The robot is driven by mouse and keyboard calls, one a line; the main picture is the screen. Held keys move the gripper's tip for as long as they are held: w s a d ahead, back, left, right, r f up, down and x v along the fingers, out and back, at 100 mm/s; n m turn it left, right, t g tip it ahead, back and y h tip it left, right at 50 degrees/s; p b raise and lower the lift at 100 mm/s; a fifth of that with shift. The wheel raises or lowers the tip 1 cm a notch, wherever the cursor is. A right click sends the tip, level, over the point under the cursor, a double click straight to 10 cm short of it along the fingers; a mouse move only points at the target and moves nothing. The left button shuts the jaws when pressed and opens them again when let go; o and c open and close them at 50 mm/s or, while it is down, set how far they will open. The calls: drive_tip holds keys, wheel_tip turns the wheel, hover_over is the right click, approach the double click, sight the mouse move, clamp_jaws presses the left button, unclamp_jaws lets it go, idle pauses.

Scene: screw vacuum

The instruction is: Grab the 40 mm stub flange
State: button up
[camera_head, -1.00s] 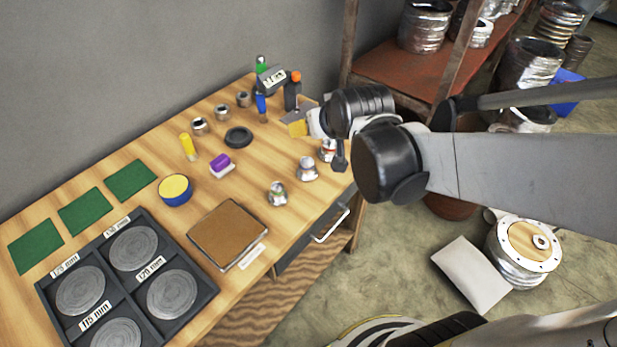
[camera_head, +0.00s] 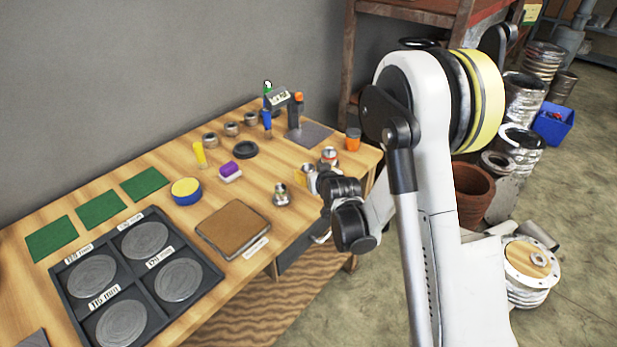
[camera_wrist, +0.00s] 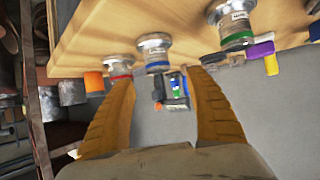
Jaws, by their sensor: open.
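Three silver stub flanges with coloured bands stand near the table's front edge; their size labels are too small to read, so I cannot tell which is 40 mm. In the wrist view, the blue-banded flange (camera_wrist: 155,50) appears between and just beyond the fingertips. The red-banded flange (camera_wrist: 118,66) is to its left, by the left fingertip, and the green-banded flange (camera_wrist: 235,22) to its right. My gripper (camera_wrist: 160,76) is open and empty. In the head view, my gripper (camera_head: 311,179) is low at the table edge and partly hides the middle flange; the green-banded flange (camera_head: 281,196) stands clear.
The wooden table (camera_head: 150,205) holds a brown square block (camera_head: 233,228), a black disc tray (camera_head: 205,262), a purple-and-white block (camera_head: 230,171) and an orange cup (camera_head: 353,139). A shelf stands beyond the table.

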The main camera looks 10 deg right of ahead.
sight(309, 169)
drive_tip(key=b+x, duration=0.3)
drive_tip(key=x, duration=0.4)
drive_tip(key=shift+d+f, duration=0.15)
clamp_jaws()
